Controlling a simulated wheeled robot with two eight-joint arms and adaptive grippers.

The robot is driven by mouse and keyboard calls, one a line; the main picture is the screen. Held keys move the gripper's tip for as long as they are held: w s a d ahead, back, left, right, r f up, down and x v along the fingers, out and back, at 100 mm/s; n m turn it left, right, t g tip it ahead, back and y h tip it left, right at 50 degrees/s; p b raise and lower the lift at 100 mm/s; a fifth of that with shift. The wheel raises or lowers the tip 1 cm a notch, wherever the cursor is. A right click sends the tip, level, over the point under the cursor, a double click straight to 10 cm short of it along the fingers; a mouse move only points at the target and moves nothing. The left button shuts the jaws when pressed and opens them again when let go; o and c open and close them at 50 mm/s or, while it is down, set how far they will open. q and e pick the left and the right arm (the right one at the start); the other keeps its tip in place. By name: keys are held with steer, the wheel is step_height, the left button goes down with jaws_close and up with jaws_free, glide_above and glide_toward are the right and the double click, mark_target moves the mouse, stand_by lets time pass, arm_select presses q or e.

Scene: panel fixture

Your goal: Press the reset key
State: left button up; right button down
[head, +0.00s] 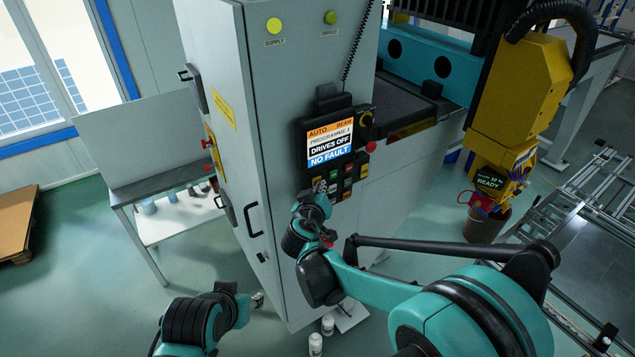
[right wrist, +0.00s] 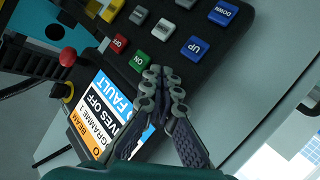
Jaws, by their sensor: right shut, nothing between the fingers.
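The control panel (head: 301,130) is on the front of the grey cabinet. Its screen (head: 330,143) reads AUTO BEAM, PROGRAMME 1, DRIVES OFF, NO FAULT. In the right wrist view several keys show: a green ON key (right wrist: 139,61), a red OFF key (right wrist: 119,42), blue UP (right wrist: 195,46) and DOWN (right wrist: 223,12) keys, and a grey key (right wrist: 138,15). I cannot read a RESET label. My right gripper (right wrist: 167,78) is shut and empty, its tips beside the ON key in the picture; contact cannot be told. My left gripper (head: 258,299) is low, away from the panel; its fingers are unclear.
A red mushroom button (head: 371,147) sits at the panel's right side; it also shows in the right wrist view (right wrist: 67,57). The cabinet door handle (head: 252,219) sticks out below left. A yellow machine head (head: 515,85) hangs at the right. A side table (head: 160,185) stands left.

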steer(key=shift+s+d, duration=0.35)
steer(key=shift+s, duration=0.15)
steer(key=shift+s+d, duration=0.75)
steer(key=shift+s, duration=0.25)
steer(key=shift+s+d, duration=0.7)
steer(key=shift+s, duration=0.3)
steer(key=s+d+f+m+g+b, duration=0.3)
steer(key=s+d+f+g+b, duration=0.1)
steer(key=s+d+f+b, duration=0.95)
steer(key=s+d+f+m+g+y+b, duration=0.1)
steer(key=s+d+f+g+b, duration=0.2)
steer(key=s+f+b, duration=0.5)
steer(key=s+f, duration=0.4)
steer(key=shift+s+d+f+y+b, duration=0.3)
steer(key=shift+d+f+y, duration=0.05)
steer(key=shift+f+y, duration=0.05)
